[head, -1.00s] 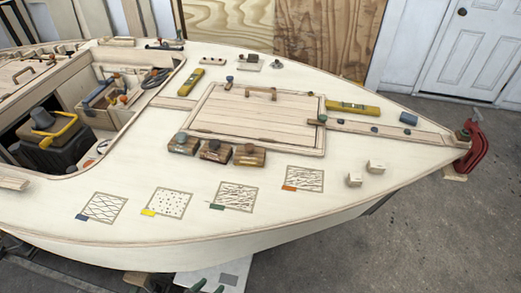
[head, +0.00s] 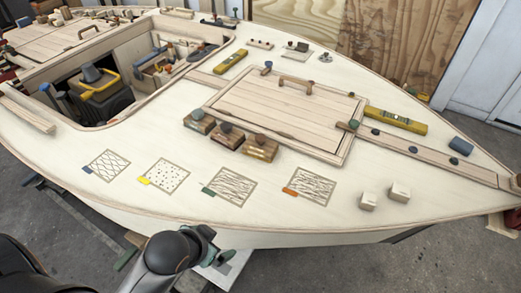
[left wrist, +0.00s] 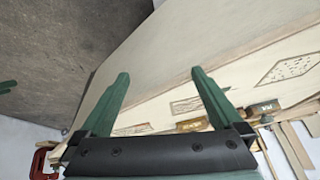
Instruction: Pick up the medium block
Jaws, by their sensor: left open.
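Three dark wooden blocks with round knobs stand in a row along the hatch's near edge: a left one (head: 197,127), a middle one (head: 228,138) and a right one (head: 259,152). Their labels are too small to read, so I cannot tell by marking which is the medium block. My left gripper (head: 214,252) is low at the hull's near side, well apart from the blocks and partly hidden by its own wrist. In the left wrist view its green fingers (left wrist: 160,76) are spread with nothing between them. My right gripper is not in view.
Four patterned squares, one a dotted square (head: 167,175), lie on the near deck. Two small pale blocks (head: 368,201) sit right of them. The hatch (head: 280,105) has a raised frame and handle. An open cockpit (head: 125,100) holds tools. The near deck is mostly clear.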

